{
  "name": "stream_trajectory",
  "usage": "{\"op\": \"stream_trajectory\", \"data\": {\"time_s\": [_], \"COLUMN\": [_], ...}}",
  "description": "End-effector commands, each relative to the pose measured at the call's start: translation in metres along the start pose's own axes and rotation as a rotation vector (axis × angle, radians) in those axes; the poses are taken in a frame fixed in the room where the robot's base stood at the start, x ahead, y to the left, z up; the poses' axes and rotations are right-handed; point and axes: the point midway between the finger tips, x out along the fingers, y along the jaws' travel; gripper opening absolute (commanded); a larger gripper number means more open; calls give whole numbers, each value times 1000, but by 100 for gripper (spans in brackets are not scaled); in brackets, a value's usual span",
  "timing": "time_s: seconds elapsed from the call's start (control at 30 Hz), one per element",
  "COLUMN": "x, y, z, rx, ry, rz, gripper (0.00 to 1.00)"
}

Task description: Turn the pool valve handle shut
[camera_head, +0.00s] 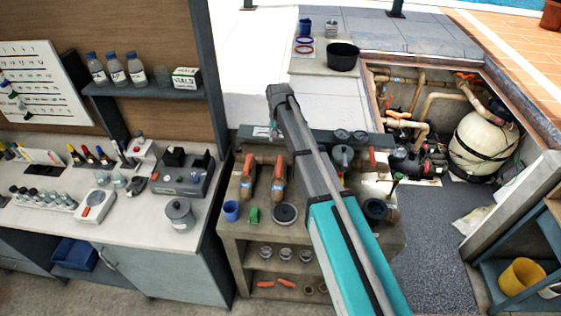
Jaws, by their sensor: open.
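The pit (488,72) at the right holds beige pipes (444,97). Orange parts that look like valve handles show on them, one at the left (398,115) and one at the back (466,77). They are small, and I cannot tell which is the pool valve handle or how far it is turned. My arm's grey and teal links cross the middle of the view, in front of the bench. No gripper fingers show, so my gripper is not in view and none is seen touching a handle.
A round cream tank (484,142) and dark pump (418,165) stand in the pit. The bench (237,243) with pipe fittings lies behind my arm. A counter (140,228) fills the left. Grey mat (432,240) is mostly clear; a shelf (508,270) stands right.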

Motion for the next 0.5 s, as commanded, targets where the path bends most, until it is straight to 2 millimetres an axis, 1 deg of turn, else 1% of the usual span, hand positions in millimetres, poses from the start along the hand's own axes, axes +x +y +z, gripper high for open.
{"op": "stream_trajectory", "data": {"time_s": [0.27,0.5], "x": [2,13], "y": [1,2], "z": [0,0], "rx": [1,2], "ry": [0,0], "rz": [0,0], "gripper": [63,63]}}
